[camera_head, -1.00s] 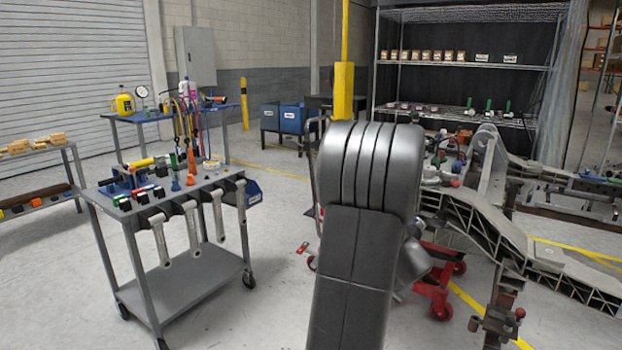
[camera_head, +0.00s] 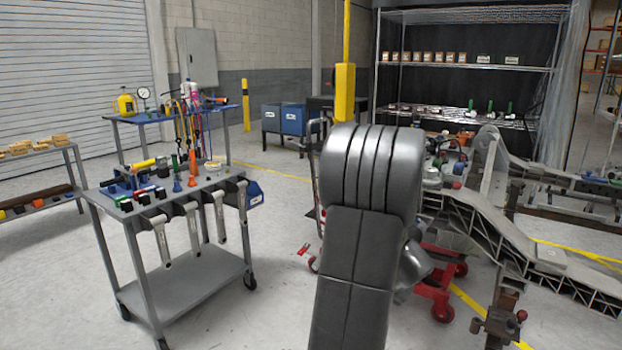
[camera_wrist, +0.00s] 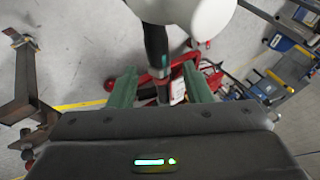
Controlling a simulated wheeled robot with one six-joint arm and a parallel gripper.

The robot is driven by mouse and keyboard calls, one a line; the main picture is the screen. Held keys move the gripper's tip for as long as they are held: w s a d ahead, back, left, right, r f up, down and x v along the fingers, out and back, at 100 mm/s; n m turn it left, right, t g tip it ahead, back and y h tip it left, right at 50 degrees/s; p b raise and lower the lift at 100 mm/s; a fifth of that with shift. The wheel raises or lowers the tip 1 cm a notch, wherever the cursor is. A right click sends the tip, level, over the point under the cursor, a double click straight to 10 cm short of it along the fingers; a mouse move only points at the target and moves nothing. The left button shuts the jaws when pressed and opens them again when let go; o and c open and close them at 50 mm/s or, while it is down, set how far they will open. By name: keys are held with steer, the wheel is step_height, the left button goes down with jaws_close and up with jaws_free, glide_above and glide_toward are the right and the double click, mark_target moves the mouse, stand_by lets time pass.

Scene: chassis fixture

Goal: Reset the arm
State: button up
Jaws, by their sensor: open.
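My gripper (camera_wrist: 162,88) shows in the wrist view with two green fingers held apart, so it is open. No held object can be made out between the fingers. The floor and a red wheeled base (camera_wrist: 180,75) lie beyond the fingertips. In the head view my own dark arm link stands in the middle and hides my gripper.
A grey tool cart (camera_head: 180,285) with wrenches hanging from its edge stands at left. The metal chassis frame (camera_head: 500,235) and a red wheeled stand (camera_head: 440,292) are at right, close to my arm. A wire shelf (camera_head: 470,64) stands behind.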

steer(key=p+v, duration=0.2)
steer(key=v, duration=1)
steer(key=b+x, duration=0.3)
steer(key=x, duration=1.2)
steer(key=shift+s+d+f, duration=0.1)
steer(key=shift+f, duration=0.05)
steer(key=shift+s+d+t+y+b, duration=0.1)
steer(key=shift+t+y+b, duration=0.3)
steer(key=shift+b, duration=0.7)
steer(key=shift+m+t+y+b, duration=0.3)
steer(key=shift+t+y+b, duration=0.15)
steer(key=shift+b, duration=0.8)
steer(key=m+t+y+b, duration=0.1)
steer(key=t+y+b, duration=0.1)
steer(key=y+b, duration=0.1)
steer(key=shift+t+b, duration=0.25)
steer(key=shift+b, duration=0.45)
steer(key=m+t+y+b, duration=0.1)
steer(key=t+y+b, duration=0.1)
steer(key=shift+f+t, duration=0.15)
steer(key=shift+t, duration=0.25)
steer(key=m+t+y+b, duration=0.1)
steer(key=m+t+y, duration=0.1)
steer(key=t, duration=0.1)
steer(key=shift+y, duration=0.25)
steer(key=shift+s+d+t, duration=0.15)
steer(key=shift+s+t, duration=0.05)
steer(key=shift+t, duration=0.2)
steer(key=shift+v, duration=1.25)
